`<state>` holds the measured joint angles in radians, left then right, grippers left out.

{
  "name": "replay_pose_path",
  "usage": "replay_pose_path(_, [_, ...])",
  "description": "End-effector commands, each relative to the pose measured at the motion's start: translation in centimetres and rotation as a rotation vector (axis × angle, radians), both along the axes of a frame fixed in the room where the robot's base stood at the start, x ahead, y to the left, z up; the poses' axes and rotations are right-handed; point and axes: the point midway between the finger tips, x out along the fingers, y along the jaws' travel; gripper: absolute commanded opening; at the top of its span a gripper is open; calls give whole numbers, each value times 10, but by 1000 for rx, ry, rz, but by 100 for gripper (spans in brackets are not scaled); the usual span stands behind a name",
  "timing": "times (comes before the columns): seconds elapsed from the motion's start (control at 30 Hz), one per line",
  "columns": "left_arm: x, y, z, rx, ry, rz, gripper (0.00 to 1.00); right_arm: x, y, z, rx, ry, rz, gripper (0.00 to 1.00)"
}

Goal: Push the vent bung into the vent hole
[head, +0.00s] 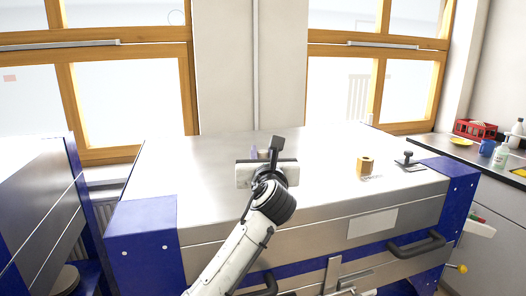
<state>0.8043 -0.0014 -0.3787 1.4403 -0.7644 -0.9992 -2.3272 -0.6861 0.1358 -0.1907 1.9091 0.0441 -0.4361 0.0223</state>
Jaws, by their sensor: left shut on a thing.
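My left gripper (266,165) is over the middle of the kiln's metal top (320,150), seen from behind. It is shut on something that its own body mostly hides. A small pale purple piece (254,153) shows just beyond it, and I cannot tell if this is the vent bung. A small orange-yellow block (366,165) with a dark spot on top stands on the metal top, to the right of the gripper and apart from it. I cannot make out the vent hole for certain. My right gripper is not in view.
A black-knobbed fitting (408,159) stands near the top's right end. Dark handles (416,246) stick out of the kiln's front. A side counter (470,150) at the right holds a red crate (475,129), a blue cup (487,148) and bottles. The metal top is otherwise mostly bare.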

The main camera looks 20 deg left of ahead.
Motion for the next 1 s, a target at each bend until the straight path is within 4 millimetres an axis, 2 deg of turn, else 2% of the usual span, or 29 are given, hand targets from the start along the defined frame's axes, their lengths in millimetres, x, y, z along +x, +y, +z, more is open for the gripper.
replay_pose_path(0.6, [0,0,-13,1,2,0,1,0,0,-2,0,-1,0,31])
replay_pose_path(0.63, [0,0,-13,1,2,0,30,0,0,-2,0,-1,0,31])
replay_pose_path(0.73, [0,0,-13,0,2,0,47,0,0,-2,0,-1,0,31])
replay_pose_path(1.0, [0,0,-12,0,1,0,47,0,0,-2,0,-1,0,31])
